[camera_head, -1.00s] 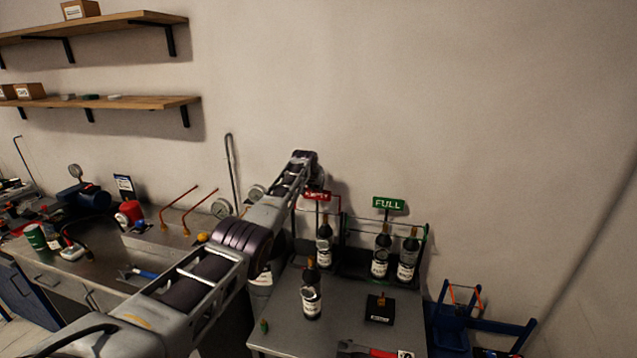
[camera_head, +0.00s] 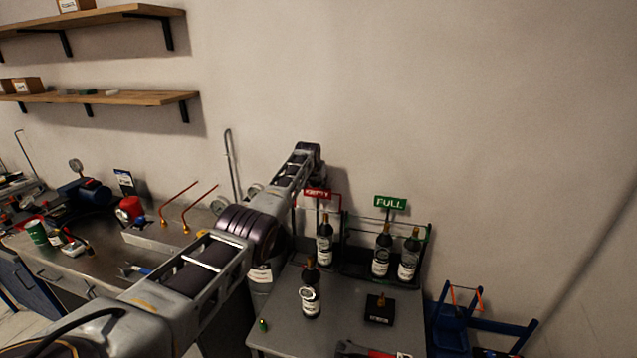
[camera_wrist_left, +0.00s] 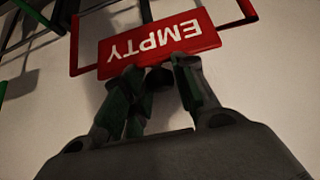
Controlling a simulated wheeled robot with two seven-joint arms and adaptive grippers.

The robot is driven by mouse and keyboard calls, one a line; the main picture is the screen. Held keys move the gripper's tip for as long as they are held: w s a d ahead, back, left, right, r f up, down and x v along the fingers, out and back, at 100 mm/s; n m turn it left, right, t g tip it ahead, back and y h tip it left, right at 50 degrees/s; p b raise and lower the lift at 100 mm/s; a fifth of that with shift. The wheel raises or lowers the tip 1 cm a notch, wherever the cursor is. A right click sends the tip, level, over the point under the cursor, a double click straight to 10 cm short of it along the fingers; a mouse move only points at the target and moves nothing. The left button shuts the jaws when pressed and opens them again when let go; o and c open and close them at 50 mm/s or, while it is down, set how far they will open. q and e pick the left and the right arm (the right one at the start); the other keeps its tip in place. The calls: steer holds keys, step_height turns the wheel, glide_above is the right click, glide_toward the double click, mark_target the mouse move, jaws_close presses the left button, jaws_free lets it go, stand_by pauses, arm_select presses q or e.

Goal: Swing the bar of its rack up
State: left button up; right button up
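Two racks stand at the back of the small grey table. One has a red EMPTY sign (camera_head: 317,194) with a red bar (camera_head: 336,222); the other has a green FULL sign (camera_head: 390,203) and a green bar. My left arm reaches to the red rack, and its wrist hides part of it. In the left wrist view the EMPTY sign (camera_wrist_left: 150,42) appears upside down with red bar beside it. My left gripper (camera_wrist_left: 158,74) has its fingers apart just at the sign's edge. A dark round piece shows between them; I cannot tell whether they touch anything. My right gripper is out of view.
Another bottle (camera_head: 311,292) and a small black block (camera_head: 379,309) stand on the table (camera_head: 345,310). Gauges and tools crowd the left bench.

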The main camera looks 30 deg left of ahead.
arm_select(q)
steer(key=shift+o, duration=1)
steer(key=shift+s+f, duration=0.1)
steer(key=shift+f, duration=0.3)
steer(key=shift+r, duration=0.1)
steer(key=shift+a+r, duration=0.1)
steer(key=shift+r, duration=0.5)
steer(key=shift+s+r, duration=0.1)
steer(key=shift+r, duration=0.05)
steer(key=v, duration=1)
steer(key=shift+s, duration=0.25)
steer(key=shift+d, duration=0.3)
